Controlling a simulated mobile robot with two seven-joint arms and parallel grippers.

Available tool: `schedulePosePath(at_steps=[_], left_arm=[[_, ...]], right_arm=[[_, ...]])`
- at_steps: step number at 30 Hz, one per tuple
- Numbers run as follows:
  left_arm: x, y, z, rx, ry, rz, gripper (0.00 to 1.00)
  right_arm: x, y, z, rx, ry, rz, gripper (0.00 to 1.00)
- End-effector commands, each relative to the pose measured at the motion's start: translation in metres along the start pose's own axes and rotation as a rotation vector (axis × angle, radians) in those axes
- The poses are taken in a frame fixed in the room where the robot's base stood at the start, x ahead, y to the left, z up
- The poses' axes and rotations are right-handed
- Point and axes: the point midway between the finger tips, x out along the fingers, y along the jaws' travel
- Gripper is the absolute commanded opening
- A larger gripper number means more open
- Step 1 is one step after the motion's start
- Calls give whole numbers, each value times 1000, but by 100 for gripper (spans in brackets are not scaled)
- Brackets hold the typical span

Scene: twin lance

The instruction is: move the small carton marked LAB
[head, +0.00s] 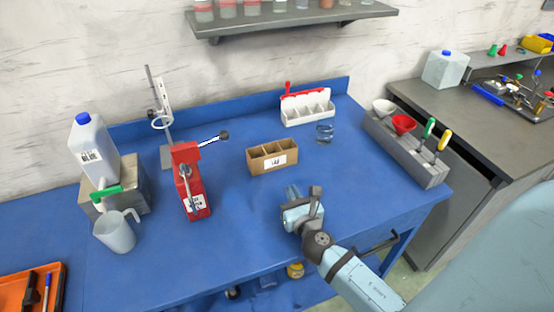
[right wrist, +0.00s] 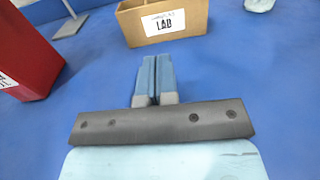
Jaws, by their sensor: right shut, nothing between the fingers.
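The small carton marked LAB (head: 267,160) is an open brown box with dividers. It stands upright on the blue table, and its white label faces the front. In the right wrist view the carton (right wrist: 185,32) is at the top, ahead of the fingers. My right gripper (head: 292,192) is shut and empty, in front of the carton and a little to its right. Its two fingers (right wrist: 154,72) lie together in the right wrist view, with a gap of blue table between them and the carton. My left gripper does not show.
A red device with a lever (head: 191,185) stands left of the carton. A white box with a red lid (head: 307,108) and a clear glass (head: 324,132) are behind it. A grey rack with funnels (head: 408,150) is at right, a jug (head: 115,233) at left.

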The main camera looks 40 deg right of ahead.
Motion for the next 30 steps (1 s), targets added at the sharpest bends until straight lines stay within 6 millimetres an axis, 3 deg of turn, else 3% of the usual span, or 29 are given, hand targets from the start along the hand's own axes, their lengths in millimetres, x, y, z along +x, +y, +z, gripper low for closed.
schedulePosePath(at_steps=[9, 15, 21, 30], left_arm=[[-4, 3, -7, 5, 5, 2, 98], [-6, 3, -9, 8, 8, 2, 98], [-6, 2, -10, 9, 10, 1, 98], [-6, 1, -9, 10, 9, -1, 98]], right_arm=[[71, 0, 2, 2, -2, 0, 0], [104, 0, 1, 1, -1, 0, 0], [119, 0, 0, 2, 0, 0, 0], [121, 0, -1, 2, 1, 0, 0]])
